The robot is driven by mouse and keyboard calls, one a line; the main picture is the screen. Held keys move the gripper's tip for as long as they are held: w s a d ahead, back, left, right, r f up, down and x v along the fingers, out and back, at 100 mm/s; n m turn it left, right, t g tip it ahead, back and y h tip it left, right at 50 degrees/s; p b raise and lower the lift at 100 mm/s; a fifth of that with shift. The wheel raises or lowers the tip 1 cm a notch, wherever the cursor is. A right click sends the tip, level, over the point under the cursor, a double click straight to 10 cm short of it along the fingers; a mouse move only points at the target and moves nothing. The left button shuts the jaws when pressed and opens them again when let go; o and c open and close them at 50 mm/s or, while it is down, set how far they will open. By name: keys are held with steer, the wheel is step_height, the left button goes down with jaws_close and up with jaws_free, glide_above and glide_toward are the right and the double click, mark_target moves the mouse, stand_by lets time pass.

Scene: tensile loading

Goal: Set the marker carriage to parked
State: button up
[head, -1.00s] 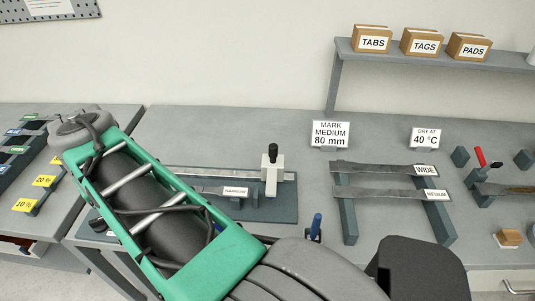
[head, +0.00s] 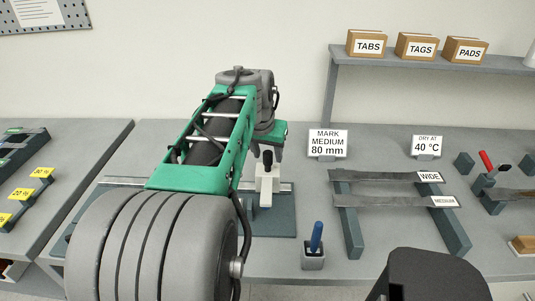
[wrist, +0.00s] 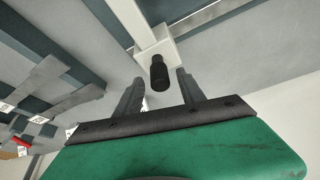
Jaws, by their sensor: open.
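The marker carriage (head: 267,185) is a white block with a black knob, near the right end of a metal rail (head: 122,181) on a dark teal base plate (head: 278,222). In the wrist view the carriage (wrist: 160,48) shows at the top middle, its black knob (wrist: 159,76) between my fingertips in the picture, with a gap on each side. My gripper (head: 268,152) is open and points down over the carriage in the head view. I cannot tell how deep the knob sits between the fingers. My arm hides the middle of the rail.
To the right, WIDE (head: 395,176) and MEDIUM (head: 395,197) strips lie across dark supports (head: 350,235). A "MARK MEDIUM 80 mm" sign (head: 328,143) stands behind. A shelf (head: 430,62) holds boxes.

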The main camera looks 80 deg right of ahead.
steer(key=shift+d+f, duration=0.1)
steer(key=shift+f, duration=0.15)
steer(key=shift+c, duration=0.5)
jaws_close()
stand_by(0.8)
